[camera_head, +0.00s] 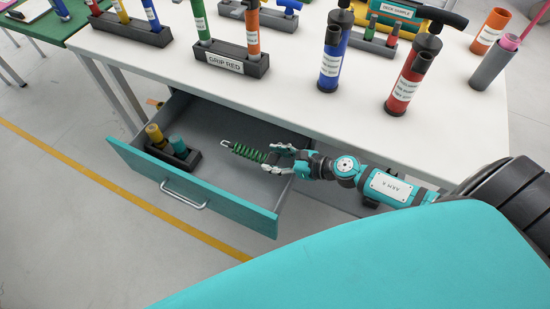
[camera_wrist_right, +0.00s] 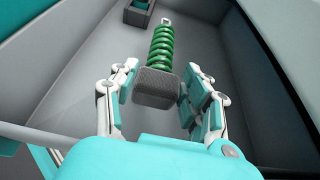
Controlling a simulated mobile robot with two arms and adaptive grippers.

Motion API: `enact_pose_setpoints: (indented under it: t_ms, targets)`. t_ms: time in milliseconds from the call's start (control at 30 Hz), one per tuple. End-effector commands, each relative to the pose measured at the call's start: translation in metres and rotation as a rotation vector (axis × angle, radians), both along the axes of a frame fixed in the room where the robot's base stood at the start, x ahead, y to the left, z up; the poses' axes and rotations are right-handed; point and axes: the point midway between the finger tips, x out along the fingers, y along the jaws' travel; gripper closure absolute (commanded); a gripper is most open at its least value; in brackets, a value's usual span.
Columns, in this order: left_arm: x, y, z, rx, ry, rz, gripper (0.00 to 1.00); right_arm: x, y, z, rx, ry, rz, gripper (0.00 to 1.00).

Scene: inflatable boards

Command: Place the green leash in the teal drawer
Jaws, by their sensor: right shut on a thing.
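The green leash (camera_head: 246,152) is a coiled green cord with a metal hook at one end and a dark grey block at the other. It also shows in the right wrist view (camera_wrist_right: 160,55). My right gripper (camera_head: 280,158) is shut on its dark block end. The teal drawer (camera_head: 195,190) is pulled open below the white table. The leash is over the drawer's interior, near its right side; I cannot tell if it touches the floor of the drawer. My left gripper is not in view.
A dark holder (camera_head: 186,161) with yellow and teal cylinders stands in the drawer's left part. The drawer's middle is clear.

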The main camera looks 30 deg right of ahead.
Motion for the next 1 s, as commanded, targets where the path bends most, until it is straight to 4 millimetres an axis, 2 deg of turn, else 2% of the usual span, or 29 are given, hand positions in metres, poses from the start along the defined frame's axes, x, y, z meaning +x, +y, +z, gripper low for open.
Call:
enact_pose_setpoints:
  t_ms: [267,300,467,767,933,967,1000]
  targets:
    - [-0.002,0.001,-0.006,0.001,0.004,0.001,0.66,0.001,0.0,-0.005,0.001,-0.001,0.0,0.88]
    - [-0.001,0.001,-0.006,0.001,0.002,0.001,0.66,0.0,0.0,-0.005,0.0,0.0,0.0,0.51]
    - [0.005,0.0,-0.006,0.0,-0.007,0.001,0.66,0.0,0.0,-0.005,0.0,0.0,0.0,0.3]
    - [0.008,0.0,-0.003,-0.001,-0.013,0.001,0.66,0.0,0.0,-0.003,0.0,0.0,0.0,0.3]
    - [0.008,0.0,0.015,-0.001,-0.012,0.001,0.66,0.0,0.0,0.015,0.001,-0.001,0.0,0.3]
    - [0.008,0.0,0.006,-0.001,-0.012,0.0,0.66,-0.006,-0.005,0.008,-0.003,0.002,-0.001,0.3]
    - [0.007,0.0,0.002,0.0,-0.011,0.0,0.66,-0.014,-0.01,0.009,-0.002,0.003,0.0,0.3]
